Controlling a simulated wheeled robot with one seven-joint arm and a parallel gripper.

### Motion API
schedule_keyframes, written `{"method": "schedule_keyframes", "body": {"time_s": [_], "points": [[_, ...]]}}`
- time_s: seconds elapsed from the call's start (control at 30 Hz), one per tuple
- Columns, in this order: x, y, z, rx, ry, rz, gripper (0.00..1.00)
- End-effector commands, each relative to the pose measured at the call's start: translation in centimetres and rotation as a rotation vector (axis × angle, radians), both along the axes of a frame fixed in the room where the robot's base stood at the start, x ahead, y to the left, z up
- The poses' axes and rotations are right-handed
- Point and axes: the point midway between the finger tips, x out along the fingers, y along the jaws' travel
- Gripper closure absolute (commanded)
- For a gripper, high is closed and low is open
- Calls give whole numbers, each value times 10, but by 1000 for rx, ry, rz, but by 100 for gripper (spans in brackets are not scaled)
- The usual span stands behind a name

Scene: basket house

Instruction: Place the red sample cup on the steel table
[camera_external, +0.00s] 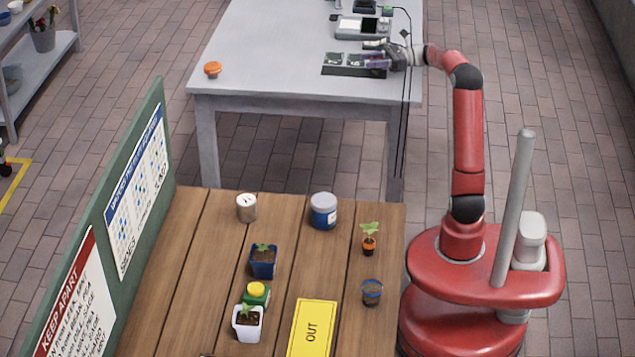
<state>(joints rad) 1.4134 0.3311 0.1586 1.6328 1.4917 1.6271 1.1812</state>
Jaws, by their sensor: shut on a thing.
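A small orange-red cup or lidded jar (212,69) stands on the left front part of the grey steel table (270,45). It is the nearest match to a red sample cup, though its details are too small to tell. My gripper (388,60) is far to its right, low over a dark tray (345,71) at the table's right side. It is shut on a small purplish thing (375,62) at the tray's right end. The jaws are small and partly hidden, and I cannot tell whether the thing touches the tray.
A grey device (362,27) stands behind the tray. A dark cable hangs over the table's right edge. The wooden table (210,270) in front holds pots, jars and a yellow OUT mat (312,328). A green board (128,150) stands left.

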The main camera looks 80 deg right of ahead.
Motion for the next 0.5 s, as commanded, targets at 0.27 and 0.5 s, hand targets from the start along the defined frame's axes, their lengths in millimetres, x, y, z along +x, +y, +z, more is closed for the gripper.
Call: {"method": "schedule_keyframes", "body": {"time_s": [0.27, 0.5], "points": [[0, 0, -6, 1, 0, 1, 86], [0, 0, -6, 1, 0, 0, 35]]}}
